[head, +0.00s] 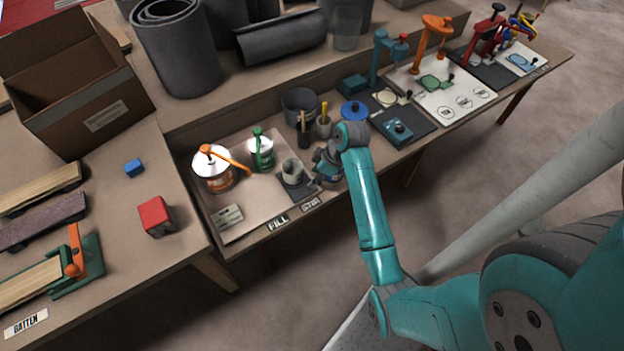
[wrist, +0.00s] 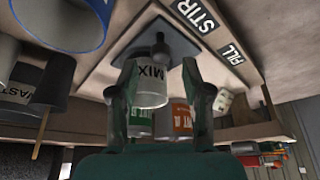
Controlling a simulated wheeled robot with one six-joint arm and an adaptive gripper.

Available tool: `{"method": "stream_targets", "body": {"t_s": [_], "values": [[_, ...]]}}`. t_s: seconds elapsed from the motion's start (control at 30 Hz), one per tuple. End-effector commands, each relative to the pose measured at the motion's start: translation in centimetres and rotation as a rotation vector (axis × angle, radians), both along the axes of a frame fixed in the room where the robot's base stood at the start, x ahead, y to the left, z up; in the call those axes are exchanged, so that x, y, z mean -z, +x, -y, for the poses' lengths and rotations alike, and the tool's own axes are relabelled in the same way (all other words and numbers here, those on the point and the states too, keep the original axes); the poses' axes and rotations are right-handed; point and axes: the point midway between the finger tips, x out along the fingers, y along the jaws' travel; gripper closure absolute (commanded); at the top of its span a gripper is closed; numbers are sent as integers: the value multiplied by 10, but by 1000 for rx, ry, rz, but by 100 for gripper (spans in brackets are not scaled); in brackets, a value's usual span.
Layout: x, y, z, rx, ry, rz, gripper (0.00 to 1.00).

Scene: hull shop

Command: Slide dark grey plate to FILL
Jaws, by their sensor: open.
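The dark grey plate (head: 299,190) lies on the light board, behind the STIR label (head: 310,204). It also shows in the wrist view (wrist: 180,40), with a dark upright knob (wrist: 160,46) on it. A pale cup (head: 293,167) marked MIX in the wrist view (wrist: 152,82) stands on the plate. The FILL label (head: 278,222) is left of STIR on the front edge. My gripper (head: 322,171) is open just right of the plate; in the wrist view its fingers (wrist: 159,66) appear either side of the knob and cup. Contact with the knob cannot be told.
An orange-handled tin (head: 213,170) and a green-handled tin (head: 261,150) stand behind and left of the plate. A small grey block (head: 228,217) lies at the board's front left.

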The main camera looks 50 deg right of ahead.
Motion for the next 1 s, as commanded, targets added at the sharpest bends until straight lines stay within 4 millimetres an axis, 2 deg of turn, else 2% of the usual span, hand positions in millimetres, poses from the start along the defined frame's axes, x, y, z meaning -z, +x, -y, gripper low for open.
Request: {"method": "stream_targets", "body": {"t_s": [0.1, 0.23, 0.6, 0.63, 0.67, 0.8, 0.83, 1.0], "values": [[16, 5, -4, -1, 1, -3, 52], [26, 9, -6, 0, 0, -1, 52], [32, 11, -6, 1, -1, -1, 52], [32, 11, -6, 1, -1, -1, 54], [31, 11, -6, 1, 0, -1, 62], [31, 11, -6, 1, 0, -1, 96], [31, 11, -6, 1, 0, -1, 100], [31, 11, -6, 1, 0, -1, 100]]}}
